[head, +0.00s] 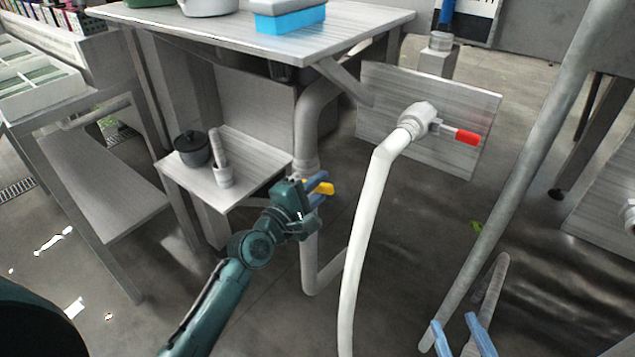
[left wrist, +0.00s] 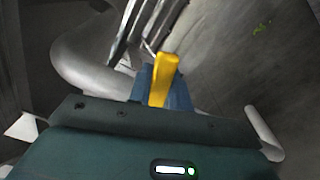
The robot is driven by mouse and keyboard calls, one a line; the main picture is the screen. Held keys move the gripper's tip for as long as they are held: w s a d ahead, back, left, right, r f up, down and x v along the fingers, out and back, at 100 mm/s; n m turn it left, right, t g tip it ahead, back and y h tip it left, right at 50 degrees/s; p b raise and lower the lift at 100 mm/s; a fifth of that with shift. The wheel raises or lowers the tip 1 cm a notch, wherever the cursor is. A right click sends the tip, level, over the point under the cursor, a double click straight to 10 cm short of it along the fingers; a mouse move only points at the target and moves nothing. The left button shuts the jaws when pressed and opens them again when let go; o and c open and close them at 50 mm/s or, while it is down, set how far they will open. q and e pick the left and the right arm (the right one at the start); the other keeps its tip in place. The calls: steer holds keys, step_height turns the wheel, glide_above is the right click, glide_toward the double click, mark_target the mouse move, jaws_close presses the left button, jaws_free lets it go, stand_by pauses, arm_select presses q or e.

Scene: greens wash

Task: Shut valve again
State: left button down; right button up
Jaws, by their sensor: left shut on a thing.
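A yellow valve lever (head: 326,188) is on the grey drain pipe (head: 308,130) under the table. My left gripper (head: 318,187) is at the pipe, its blue fingers shut on the yellow lever. In the left wrist view the yellow lever (left wrist: 164,78) stands up between the blue fingers. The valve body is mostly hidden behind the gripper. A second valve with a red lever (head: 467,137) is on a grey board to the right, where a white hose (head: 365,215) joins it. My right gripper (head: 460,337) is at the bottom right, fingers apart and empty, away from both valves.
A slanted grey pole (head: 520,170) crosses on the right. The floor between is open.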

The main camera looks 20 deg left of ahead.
arm_select(q)
steer(key=f+m, duration=0.1)
steer(key=m, duration=0.1)
steer(key=f+m, duration=0.1)
steer(key=m, duration=0.1)
steer(key=shift+s+d+f, duration=0.1)
steer(key=shift+d+f, duration=0.1)
steer(key=shift+f, duration=0.2)
steer(key=c, duration=1.3)
jaws_free()
arm_select(e)
steer(key=shift+a, duration=0.1)
arm_select(q)
steer(key=p+v, duration=0.1)
steer(key=v, duration=1.2)
steer(key=shift+s+r, duration=0.1)
arm_select(e)
steer(key=shift+s+d+f+m+g+h, duration=0.15)
steer(key=shift+d+m+g+h, duration=0.25)
steer(key=shift+g, duration=0.1)
